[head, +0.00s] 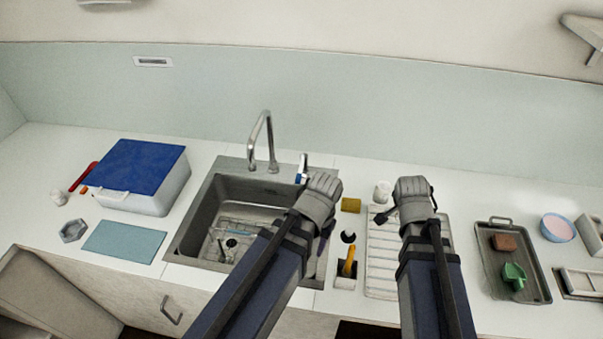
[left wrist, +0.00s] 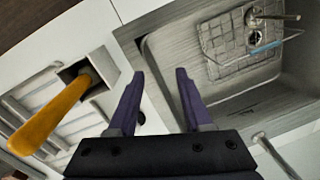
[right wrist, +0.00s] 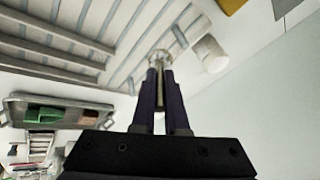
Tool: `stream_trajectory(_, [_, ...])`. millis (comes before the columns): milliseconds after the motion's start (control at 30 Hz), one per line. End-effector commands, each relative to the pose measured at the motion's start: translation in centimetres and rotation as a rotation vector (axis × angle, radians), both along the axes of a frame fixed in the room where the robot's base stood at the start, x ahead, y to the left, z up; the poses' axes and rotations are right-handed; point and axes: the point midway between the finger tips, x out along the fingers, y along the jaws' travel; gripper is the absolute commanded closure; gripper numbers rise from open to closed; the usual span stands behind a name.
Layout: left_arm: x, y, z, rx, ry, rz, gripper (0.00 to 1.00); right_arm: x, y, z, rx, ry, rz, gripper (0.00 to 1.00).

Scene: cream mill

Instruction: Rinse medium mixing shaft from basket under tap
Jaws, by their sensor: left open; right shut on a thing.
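The tap (head: 262,140) arches over the back of the steel sink (head: 182,232). A wire grid or basket lies low in the sink; it also shows in the left wrist view (left wrist: 215,62) with a metal rod (left wrist: 272,16) and a thin blue bar (left wrist: 277,45). My left gripper (left wrist: 160,80) is open and empty over the sink's right rim. My right gripper (right wrist: 160,75) is shut on a slim metal piece (right wrist: 160,57), above the ribbed drainer right of the sink. Most of this piece is hidden by the fingers, so I cannot tell its size.
The ribbed drainer (head: 381,270) has a white cup (head: 382,190) behind it. A yellow handle (head: 348,262) stands in a holder by the sink. A yellow sponge (head: 351,205) lies nearby. A tray (head: 528,268) is right; a blue-lidded box (head: 140,165) and blue mat (head: 124,242) are left.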

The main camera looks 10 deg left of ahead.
Motion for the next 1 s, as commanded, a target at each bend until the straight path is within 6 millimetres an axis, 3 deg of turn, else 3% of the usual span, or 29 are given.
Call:
stream_trajectory(33, [2.6, 0.0, 1.9, -0.007, -0.002, 0.024, 0.5, 0.0, 0.0, 1.9, 0.0, 0.0, 0.0, 1.0])
stream_trajectory(300, [15.8, 3.0, 8.6, -0.056, -0.02, 0.18, 0.5, 0.0, 0.0, 8.7, 0.0, 0.0, 0.0, 1.0])
stream_trajectory(500, [22.4, 6.2, 11.6, -0.082, -0.032, 0.269, 0.5, 0.0, 0.0, 11.7, 0.0, 0.0, 0.0, 1.0])
stream_trajectory(700, [25.1, 7.9, 12.7, -0.095, -0.039, 0.308, 0.5, 0.0, 0.0, 12.8, 0.0, 0.0, 0.0, 1.0])
stream_trajectory(1000, [25.3, 8.1, 12.3, -0.096, -0.04, 0.312, 0.5, 0.0, 0.0, 12.4, 0.0, 0.0, 0.0, 1.0])
